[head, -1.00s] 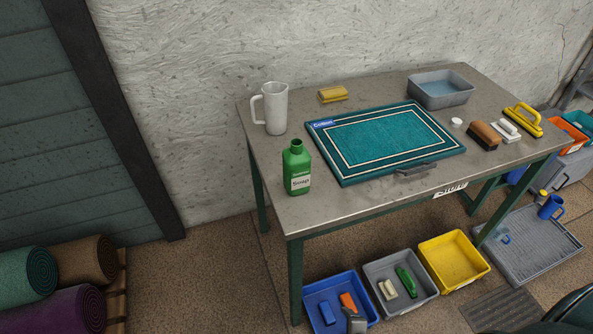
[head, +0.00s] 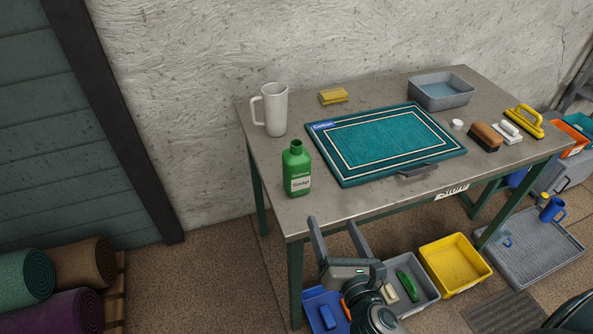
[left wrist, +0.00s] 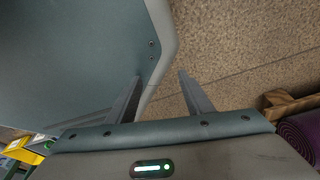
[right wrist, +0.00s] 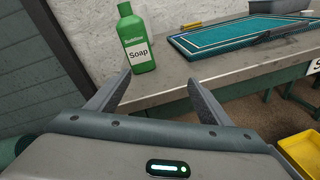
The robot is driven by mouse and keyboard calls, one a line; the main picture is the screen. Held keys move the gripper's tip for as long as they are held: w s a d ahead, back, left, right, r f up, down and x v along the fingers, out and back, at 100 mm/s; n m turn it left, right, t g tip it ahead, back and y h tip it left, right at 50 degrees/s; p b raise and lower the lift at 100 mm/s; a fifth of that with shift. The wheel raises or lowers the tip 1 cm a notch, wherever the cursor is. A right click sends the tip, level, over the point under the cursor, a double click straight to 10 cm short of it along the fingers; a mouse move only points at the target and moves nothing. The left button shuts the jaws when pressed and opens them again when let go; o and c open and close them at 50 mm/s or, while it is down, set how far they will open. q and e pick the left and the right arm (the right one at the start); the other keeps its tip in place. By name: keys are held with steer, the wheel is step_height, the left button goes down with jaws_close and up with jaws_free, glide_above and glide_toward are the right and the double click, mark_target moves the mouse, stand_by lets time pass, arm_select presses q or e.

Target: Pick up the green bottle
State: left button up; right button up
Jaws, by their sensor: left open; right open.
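The green bottle (head: 297,170) with a white soap label stands upright on the table near its front left corner. It also shows in the right wrist view (right wrist: 136,40), beyond my fingertips and a little left of centre. My right gripper (head: 337,226) is open and empty, in front of the table's front edge, below and to the right of the bottle, apart from it. My left gripper (left wrist: 162,86) shows only in its own wrist view, open and empty, above the brown floor.
On the table (head: 370,198) are a white pitcher (head: 275,110) behind the bottle, a teal rug on a board (head: 390,140) to its right, a yellow sponge (head: 333,96), a grey basin (head: 441,90) and brushes (head: 485,136). Bins, including a yellow one (head: 454,262), stand below.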

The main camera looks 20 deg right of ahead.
step_height(320, 180, up, 2)
steer(key=a+n+t+y, duration=0.1)
steer(key=a+n+y, duration=0.15)
steer(key=n, duration=0.25)
steer(key=p, duration=0.2)
glide_toward(300, 181)
steer(key=w, duration=0.3)
steer(key=shift+w+a+n+h, duration=0.15)
steer(key=shift+w+n+h, duration=0.1)
steer(key=shift+w+n, duration=0.15)
steer(key=w+p, duration=0.1)
steer(key=w, duration=0.2)
steer(key=shift+w+a, duration=0.1)
steer(key=shift+w, duration=0.2)
arm_select(q)
steer(key=s+a+r+g, duration=0.1)
steer(key=s+a+g, duration=0.1)
steer(key=s, duration=0.4)
steer(key=shift+s+a+y, duration=0.2)
steer(key=shift+a+y, duration=0.1)
arm_select(e)
steer(key=shift+w+f, duration=0.15)
steer(key=shift+w, duration=0.2)
